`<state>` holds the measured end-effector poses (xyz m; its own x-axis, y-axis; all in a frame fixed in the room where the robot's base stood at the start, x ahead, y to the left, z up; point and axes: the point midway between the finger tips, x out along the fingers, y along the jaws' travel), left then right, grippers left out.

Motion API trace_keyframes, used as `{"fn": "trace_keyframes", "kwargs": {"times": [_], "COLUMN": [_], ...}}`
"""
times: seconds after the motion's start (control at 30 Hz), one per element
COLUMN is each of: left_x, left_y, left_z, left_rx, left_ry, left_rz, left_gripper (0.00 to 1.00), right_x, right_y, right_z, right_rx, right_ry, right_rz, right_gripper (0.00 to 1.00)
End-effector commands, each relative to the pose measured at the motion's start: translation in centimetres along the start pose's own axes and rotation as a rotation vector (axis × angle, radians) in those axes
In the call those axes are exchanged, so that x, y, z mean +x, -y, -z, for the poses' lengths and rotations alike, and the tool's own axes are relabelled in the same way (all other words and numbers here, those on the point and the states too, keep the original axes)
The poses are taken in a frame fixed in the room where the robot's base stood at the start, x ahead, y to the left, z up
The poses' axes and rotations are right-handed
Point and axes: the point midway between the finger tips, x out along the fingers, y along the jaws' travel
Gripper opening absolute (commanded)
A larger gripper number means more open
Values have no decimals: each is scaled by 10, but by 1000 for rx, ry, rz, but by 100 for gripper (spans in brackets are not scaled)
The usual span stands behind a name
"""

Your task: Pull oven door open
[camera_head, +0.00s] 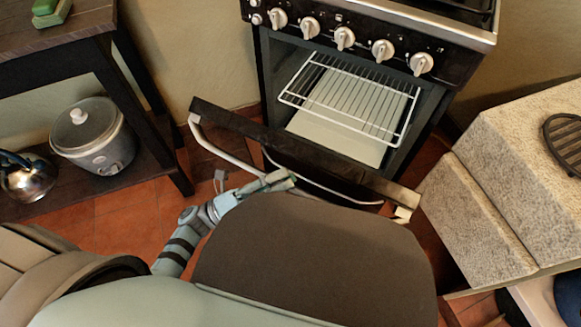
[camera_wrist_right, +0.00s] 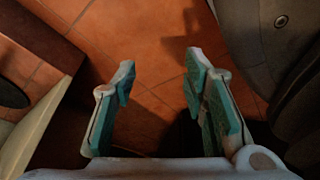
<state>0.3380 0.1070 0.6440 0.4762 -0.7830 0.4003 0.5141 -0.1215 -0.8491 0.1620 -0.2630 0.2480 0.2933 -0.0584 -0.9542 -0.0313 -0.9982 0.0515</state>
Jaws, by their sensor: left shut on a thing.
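The oven (camera_head: 343,95) stands at the back, its cavity visible with a wire rack (camera_head: 350,98) inside. Its dark door (camera_head: 240,121) is tilted down and out, well away from the frame. A pale bar handle (camera_head: 215,148) runs along the door's outer side. My left gripper (camera_head: 284,180) is shut on the handle, near its middle. My own body hides the lower part of the door. My right gripper (camera_wrist_right: 161,72) shows only in the right wrist view, open and empty above the floor.
A dark wooden shelf table at left holds a slow cooker (camera_head: 93,136) and a kettle (camera_head: 27,176). A speckled stone-like counter (camera_head: 521,139) stands close to the door's right end. Tiled floor (camera_head: 118,208) is bare between the table and the door.

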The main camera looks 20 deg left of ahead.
Motion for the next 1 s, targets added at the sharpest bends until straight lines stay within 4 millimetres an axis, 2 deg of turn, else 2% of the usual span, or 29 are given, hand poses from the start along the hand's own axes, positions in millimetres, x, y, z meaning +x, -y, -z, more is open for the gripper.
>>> {"fn": "trace_keyframes", "kwargs": {"times": [0.07, 0.3, 0.77, 0.8, 0.9, 1.0], "left_x": [-9, -19, -20, -20, -20, -20], "left_y": [-7, -7, -6, -6, -6, -6], "left_z": [7, 16, 17, 17, 17, 17], "left_rx": [13, 40, 44, 44, 43, 43], "left_ry": [-1, 0, 1, 1, 1, 0], "left_rz": [11, 40, 46, 46, 47, 47], "left_gripper": [0, 0, 0, 26, 42, 42], "right_x": [9, -2, -8, -8, -8, -8], "right_y": [6, 11, 12, 12, 12, 12], "right_z": [10, 34, 38, 38, 37, 37], "right_rx": [15, 1, -6, -6, -6, -6], "right_ry": [-23, -16, -9, -9, -9, -9], "right_rz": [11, 18, 18, 18, 18, 18], "right_gripper": [40, 40, 40, 40, 40, 40]}}
